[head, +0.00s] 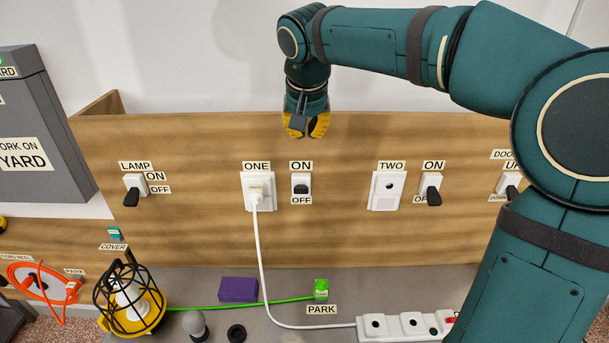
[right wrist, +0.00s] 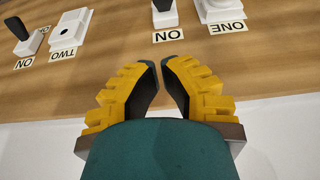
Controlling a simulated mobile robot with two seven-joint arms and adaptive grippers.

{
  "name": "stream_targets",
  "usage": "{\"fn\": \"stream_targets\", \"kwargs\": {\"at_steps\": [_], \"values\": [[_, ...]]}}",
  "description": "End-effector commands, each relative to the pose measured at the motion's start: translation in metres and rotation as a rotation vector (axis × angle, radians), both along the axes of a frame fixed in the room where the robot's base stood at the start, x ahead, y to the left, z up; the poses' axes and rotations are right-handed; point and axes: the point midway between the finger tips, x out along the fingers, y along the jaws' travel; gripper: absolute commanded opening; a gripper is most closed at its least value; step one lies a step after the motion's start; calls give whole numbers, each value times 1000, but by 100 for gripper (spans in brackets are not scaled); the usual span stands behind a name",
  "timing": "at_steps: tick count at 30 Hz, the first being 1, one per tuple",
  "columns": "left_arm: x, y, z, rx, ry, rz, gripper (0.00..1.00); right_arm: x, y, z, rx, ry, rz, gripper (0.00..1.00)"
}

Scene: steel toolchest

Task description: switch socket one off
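The socket one switch (head: 301,187) is a white plate with a dark lever, between an ON label above and an OFF label below. Its lever looks raised toward ON, sitting higher than the levers of the neighbouring switches. Socket one (head: 250,203), to its left, has a white plug in it. My left gripper is out of view.
Socket two (head: 387,190) and its switch (head: 431,188) are to the right, the lamp switch (head: 134,189) to the left. A white cord (head: 263,270) runs from the plug to a power strip (head: 395,325). A caged lamp (head: 130,298) and purple block (head: 238,290) lie below.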

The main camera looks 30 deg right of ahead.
Motion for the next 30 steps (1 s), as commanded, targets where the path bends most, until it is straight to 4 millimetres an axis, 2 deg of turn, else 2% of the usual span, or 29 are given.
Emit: {"fn": "stream_targets", "kwargs": {"at_steps": [5,8,21,30], "values": [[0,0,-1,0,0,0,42,2,-1,-7,0,2,1,0],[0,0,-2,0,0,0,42,6,-3,-19,0,5,1,0],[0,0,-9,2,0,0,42,31,-19,-98,0,5,0,0],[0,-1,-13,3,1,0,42,18,-11,-127,1,1,1,0]]}}
